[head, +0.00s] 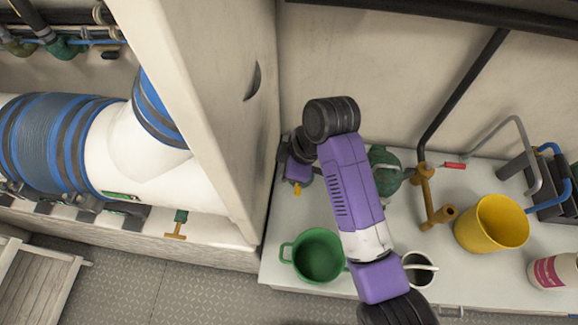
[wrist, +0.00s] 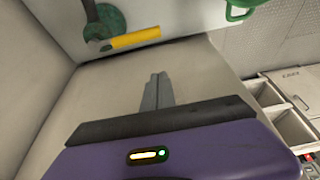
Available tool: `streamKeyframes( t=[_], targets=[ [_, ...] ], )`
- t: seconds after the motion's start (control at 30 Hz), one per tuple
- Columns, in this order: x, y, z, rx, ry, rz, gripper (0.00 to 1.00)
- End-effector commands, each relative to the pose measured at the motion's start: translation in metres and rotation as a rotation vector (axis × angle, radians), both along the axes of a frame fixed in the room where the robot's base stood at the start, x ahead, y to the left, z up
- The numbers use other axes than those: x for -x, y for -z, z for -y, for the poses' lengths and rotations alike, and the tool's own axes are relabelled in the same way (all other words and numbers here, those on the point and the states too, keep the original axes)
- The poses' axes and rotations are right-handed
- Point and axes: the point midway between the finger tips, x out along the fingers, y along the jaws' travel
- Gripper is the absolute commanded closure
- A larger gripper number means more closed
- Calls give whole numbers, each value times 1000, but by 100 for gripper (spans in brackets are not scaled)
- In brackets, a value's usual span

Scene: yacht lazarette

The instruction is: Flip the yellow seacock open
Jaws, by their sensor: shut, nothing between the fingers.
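The yellow seacock handle (wrist: 135,38) shows in the wrist view as a straight bar on a green valve body (wrist: 105,18), with a dark part at the bar's left end. My gripper (wrist: 158,77) is shut and empty. Its fingertips appear below the handle in that view, with a visible gap between them. In the head view a small yellow piece (head: 297,188), apparently the same handle, shows just below my purple wrist, which hides most of the valve. My fingertips are not clear in the head view.
A tall pale partition (head: 205,110) stands left of my wrist. On the white bench are a green mug (head: 318,256), a dark green fitting (head: 387,170) with an orange-brown pipe (head: 427,195), a yellow cup (head: 490,224) and a white mug (head: 420,268). Another brass-handled valve (head: 177,232) lies beyond the partition.

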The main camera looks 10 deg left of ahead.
Motion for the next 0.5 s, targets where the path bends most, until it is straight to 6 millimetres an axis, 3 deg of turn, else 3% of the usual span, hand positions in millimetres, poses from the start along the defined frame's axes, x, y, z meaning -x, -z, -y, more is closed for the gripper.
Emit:
streamKeyframes(
  t=[0.23, 0.5],
  targets=[
    [0, 46, -17, 2, -1, -3, 100],
    [1, 51, 16, 0, 3, -1, 100]
  ],
)
